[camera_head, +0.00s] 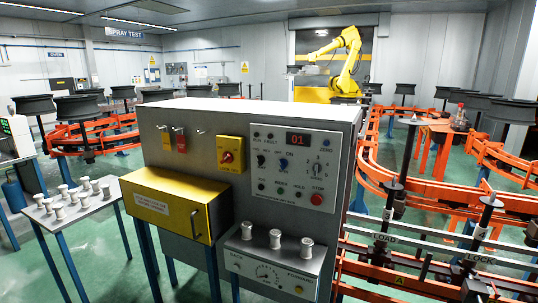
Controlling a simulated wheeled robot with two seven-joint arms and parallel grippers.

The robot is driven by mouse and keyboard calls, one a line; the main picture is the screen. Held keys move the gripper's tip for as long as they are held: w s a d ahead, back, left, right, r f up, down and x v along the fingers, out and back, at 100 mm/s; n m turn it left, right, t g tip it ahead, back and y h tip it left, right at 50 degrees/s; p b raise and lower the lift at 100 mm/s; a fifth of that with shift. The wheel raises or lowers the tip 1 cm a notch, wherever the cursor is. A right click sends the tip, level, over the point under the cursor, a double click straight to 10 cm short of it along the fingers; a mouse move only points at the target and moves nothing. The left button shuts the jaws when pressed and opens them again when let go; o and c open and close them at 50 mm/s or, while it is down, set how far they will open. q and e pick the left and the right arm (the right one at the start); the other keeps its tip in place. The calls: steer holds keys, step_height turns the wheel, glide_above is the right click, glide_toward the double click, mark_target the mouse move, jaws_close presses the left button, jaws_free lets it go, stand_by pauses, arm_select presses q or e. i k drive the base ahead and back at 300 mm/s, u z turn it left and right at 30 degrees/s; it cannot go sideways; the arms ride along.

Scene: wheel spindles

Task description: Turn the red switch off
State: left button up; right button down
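A red rotary switch (227,157) sits on a yellow plate on the front of the grey cabinet (330,235), left of the control panel (282,133). Its exact handle angle is too small to tell. The control panel carries a red "01" display (298,139), several dark knobs and a red stop button (316,199). Neither of my grippers is in view.
A yellow box (178,207) with a handle juts out below the hooks, where a red tag (180,141) hangs. A grey shelf (262,263) with spools juts out at lower right. A table with spools (75,203) stands left. Orange rails run right.

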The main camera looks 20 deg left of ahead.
mark_target(228, 157)
steer(key=z, duration=0.15)
steer(key=i, duration=1.5)
steer(key=u, duration=0.85)
